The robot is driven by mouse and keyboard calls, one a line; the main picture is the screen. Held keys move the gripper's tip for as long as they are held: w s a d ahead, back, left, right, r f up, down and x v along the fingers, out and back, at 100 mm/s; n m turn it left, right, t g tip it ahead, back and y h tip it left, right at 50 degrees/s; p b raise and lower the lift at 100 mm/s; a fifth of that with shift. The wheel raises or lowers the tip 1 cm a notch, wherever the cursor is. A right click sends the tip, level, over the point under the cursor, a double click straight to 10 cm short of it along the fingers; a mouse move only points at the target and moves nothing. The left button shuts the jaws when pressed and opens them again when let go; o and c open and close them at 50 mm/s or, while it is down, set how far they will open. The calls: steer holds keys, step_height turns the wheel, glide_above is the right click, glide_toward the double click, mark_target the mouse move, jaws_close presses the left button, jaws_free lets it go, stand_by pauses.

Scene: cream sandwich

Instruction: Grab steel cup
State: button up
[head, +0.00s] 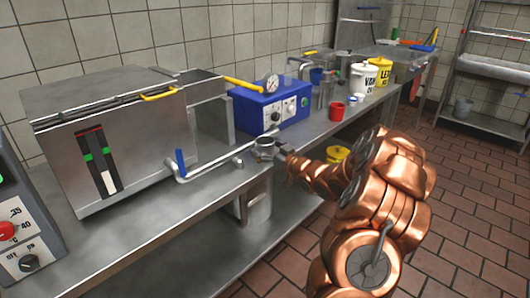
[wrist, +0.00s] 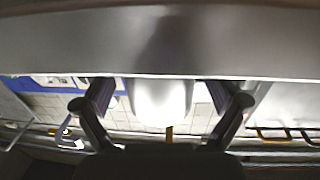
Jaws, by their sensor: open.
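A small steel cup (head: 264,147) stands near the front edge of the steel bench, below the end of a pipe with a blue handle. My gripper (head: 281,151) is at its right side, at the end of my copper-coloured arm. In the wrist view a pale, shiny rounded body, seemingly the cup (wrist: 162,100), is between the two spread fingers of my gripper (wrist: 160,92). Gaps show on both sides of it, so the fingers look apart from it. The fingertips are partly hidden by the grey surface at the top of the wrist view.
The pipe with the blue handle (head: 180,165) runs from a large steel machine (head: 130,130) close by the cup. A blue box with a gauge (head: 270,108), a red cup (head: 337,111) and white and yellow buckets (head: 358,84) stand farther back. A steel pot (head: 258,208) is under the bench.

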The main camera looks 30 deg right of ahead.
mark_target(265, 140)
steer(key=shift+w, duration=0.2)
steer(key=c, duration=1.2)
steer(key=shift+c, duration=0.2)
steer(key=shift+r, duration=0.1)
step_height(265, 140, up, 4)
steer(key=p, duration=0.3)
steer(key=shift+s+a+f+b, duration=0.25)
steer(key=shift+a+f+b, duration=0.1)
steer(key=shift+b, duration=0.15)
steer(key=s+a+r+b, duration=0.1)
steer(key=s+a+b, duration=0.8)
steer(key=s+a, duration=0.1)
steer(key=shift+s+a+r+b, duration=0.2)
steer(key=shift+a+b, duration=0.2)
steer(key=shift+a, duration=0.15)
